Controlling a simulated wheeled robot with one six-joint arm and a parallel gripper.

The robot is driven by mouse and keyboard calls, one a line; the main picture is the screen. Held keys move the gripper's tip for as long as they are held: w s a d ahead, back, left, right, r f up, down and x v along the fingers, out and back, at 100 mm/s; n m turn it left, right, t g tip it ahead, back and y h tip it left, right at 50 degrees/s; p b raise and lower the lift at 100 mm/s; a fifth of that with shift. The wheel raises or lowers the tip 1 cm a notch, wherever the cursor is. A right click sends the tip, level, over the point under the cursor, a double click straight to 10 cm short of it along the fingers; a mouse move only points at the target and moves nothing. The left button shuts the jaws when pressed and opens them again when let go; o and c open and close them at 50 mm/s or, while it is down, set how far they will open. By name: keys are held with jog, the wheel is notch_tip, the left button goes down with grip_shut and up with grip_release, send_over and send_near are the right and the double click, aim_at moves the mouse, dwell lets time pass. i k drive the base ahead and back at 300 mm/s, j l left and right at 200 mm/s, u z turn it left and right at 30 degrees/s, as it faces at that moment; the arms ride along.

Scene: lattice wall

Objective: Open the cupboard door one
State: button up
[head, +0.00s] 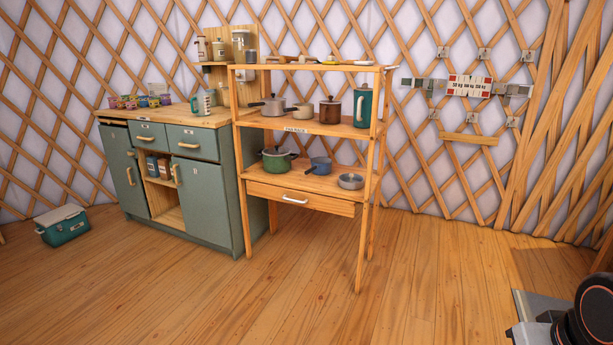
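A grey-green cupboard (222,235) with a wooden top stands against the lattice wall at the left. Its right door (203,205) has a wooden handle (175,175) near its left edge and a small pale mark that I cannot read surely. Its left door (120,170) has an upright handle (130,176) near its right edge. Both doors look shut. An open wooden compartment (170,216) lies between them, with jars on its upper shelf. Two drawers with wooden handles sit above. My gripper is not in view; part of my arm shows at the bottom right.
A wooden shelf rack (365,230) with pots and a drawer stands right of the cupboard, close to its side. A teal cool box (62,228) sits on the floor at the left. The wooden floor (200,295) in front is clear.

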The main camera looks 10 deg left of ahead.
aim_at(201, 186)
jog(key=i+j+u, duration=0.1)
jog(key=i+u, duration=0.6)
jog(key=u, duration=0.15)
jog(key=i+l+u, duration=0.1)
jog(key=i+u, duration=0.3)
jog(key=i+j, duration=0.25)
jog(key=i, duration=0.2)
jog(key=i+j, duration=0.3)
jog(key=i, duration=0.15)
jog(key=i+j+z, duration=0.2)
jog(key=j, duration=0.15)
jog(key=i+j+z, duration=0.15)
jog(key=j, duration=0.2)
jog(key=i+j+z, duration=0.2)
jog(key=j, duration=0.15)
jog(key=j+z, duration=0.15)
jog(key=j, duration=0.25)
jog(key=i+j+z, duration=0.2)
jog(key=j, duration=0.25)
jog(key=j+z, duration=0.15)
jog(key=j, duration=0.25)
